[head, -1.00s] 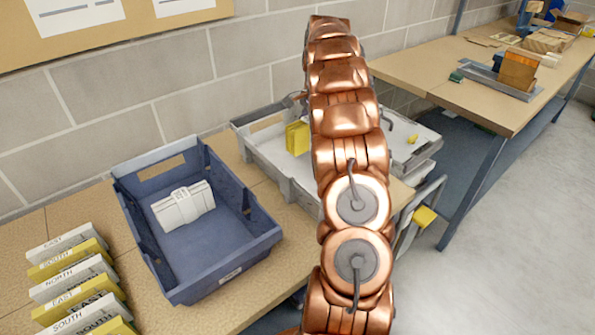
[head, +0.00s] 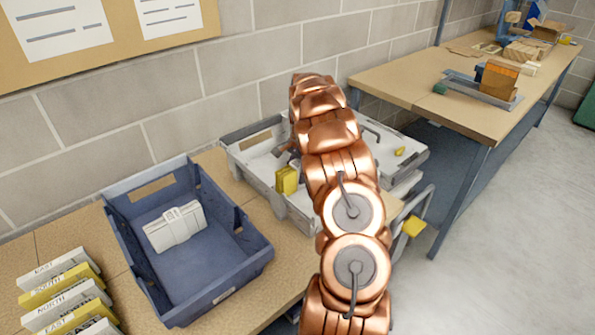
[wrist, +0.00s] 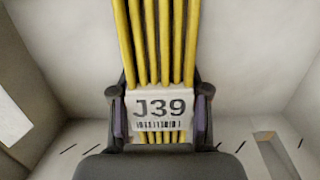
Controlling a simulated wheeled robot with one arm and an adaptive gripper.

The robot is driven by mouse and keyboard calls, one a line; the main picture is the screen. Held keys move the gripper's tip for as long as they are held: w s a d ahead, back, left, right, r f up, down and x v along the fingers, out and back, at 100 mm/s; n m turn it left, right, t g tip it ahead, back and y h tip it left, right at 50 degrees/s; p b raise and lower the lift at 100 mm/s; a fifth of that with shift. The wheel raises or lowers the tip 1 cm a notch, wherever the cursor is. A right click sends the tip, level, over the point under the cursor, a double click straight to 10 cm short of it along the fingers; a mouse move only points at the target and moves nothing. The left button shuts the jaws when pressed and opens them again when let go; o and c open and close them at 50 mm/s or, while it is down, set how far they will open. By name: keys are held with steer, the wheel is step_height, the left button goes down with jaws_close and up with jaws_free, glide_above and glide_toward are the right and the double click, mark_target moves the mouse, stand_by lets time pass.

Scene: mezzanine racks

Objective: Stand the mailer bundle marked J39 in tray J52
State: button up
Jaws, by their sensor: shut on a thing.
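The yellow mailer bundle (wrist: 160,45) carries a white label reading J39 in the wrist view. My gripper (wrist: 160,112) is shut on it, with one dark finger on each side of the label. In the head view the yellow bundle (head: 287,180) shows upright at the near left part of a pale grey tray (head: 240,150). My arm hides most of my gripper and part of the tray. I cannot tell whether the bundle touches the tray floor. No J52 mark is readable.
A blue tray (head: 255,262) holding a white banded bundle (head: 174,227) stands left of the grey tray. Several yellow and white labelled bundles (head: 62,295) line the bench's near left. A small yellow piece (head: 399,151) lies right of my arm. Another bench (head: 440,100) stands at right.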

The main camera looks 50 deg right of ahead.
steer(key=shift+f, duration=0.1)
steer(key=o, duration=1.3)
